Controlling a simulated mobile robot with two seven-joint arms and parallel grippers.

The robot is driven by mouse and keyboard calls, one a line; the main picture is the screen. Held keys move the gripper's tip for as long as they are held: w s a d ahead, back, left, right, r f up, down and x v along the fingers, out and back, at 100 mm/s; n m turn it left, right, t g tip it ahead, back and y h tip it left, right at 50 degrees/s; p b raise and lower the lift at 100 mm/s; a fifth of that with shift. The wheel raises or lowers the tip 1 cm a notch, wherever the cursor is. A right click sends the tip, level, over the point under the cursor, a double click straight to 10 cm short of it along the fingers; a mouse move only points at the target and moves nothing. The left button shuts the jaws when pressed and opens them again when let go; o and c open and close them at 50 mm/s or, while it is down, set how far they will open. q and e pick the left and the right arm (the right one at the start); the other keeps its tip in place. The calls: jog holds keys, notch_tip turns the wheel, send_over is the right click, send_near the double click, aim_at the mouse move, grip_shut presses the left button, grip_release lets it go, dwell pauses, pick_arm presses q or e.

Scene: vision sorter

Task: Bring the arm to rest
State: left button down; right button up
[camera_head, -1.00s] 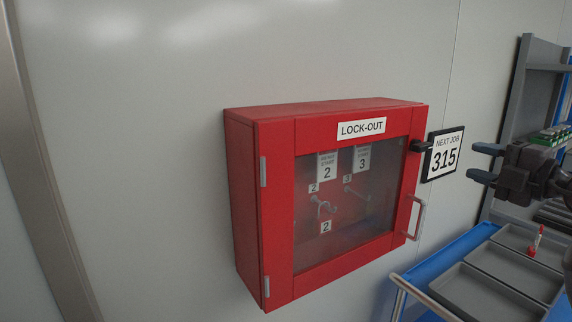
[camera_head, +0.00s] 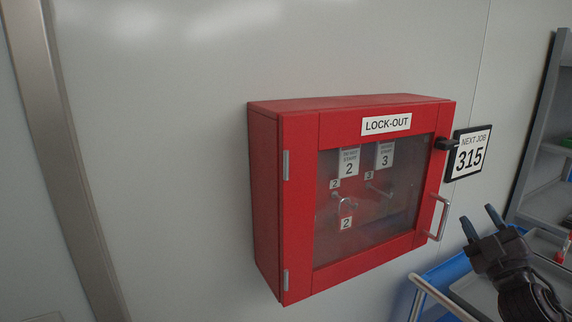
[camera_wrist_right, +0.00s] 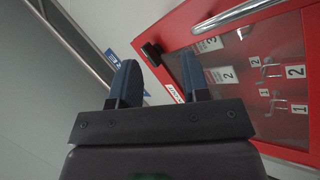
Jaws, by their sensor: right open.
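My right gripper (camera_head: 480,223) is at the lower right of the head view, with its two dark blue fingers apart and pointing up. Nothing is between them. It is right of the red lock-out box (camera_head: 297,225) and near the handle (camera_head: 439,217), apart from it as far as I can tell. In the wrist view the open fingers (camera_wrist_right: 160,82) show in front of the box (camera_wrist_right: 177,28), which is tilted in that picture. My left gripper is not in view.
The box hangs on a pale wall, its clear door shut, with tags and hooks inside. A "NEXT JOB 315" sign (camera_head: 468,153) is beside it. A blue trolley (camera_head: 447,272) with grey trays and a grey shelf unit (camera_head: 541,120) stand at the right.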

jog(key=s+a+f+m+g, duration=0.2)
jog(key=f, duration=0.6)
jog(key=s+a+f+m+g+h, duration=0.1)
jog(key=s+a+f+m+g, duration=0.15)
jog(key=f, duration=0.65)
jog(key=s+a+f+m+g, duration=0.2)
jog(key=f+g, duration=0.1)
jog(key=f, duration=0.5)
jog(key=s+a+f+m+g, duration=0.1)
jog(key=s+a+f+g, duration=0.1)
jog(key=s+a+f, duration=0.2)
jog(key=s+a+f+m+g, duration=0.2)
jog(key=s+a+f, duration=0.1)
jog(key=s+f, duration=0.8)
jog(key=shift+s+a+y, duration=0.15)
jog(key=shift+a+y, duration=0.2)
jog(key=shift+y, duration=0.05)
jog(key=shift+g, duration=0.25)
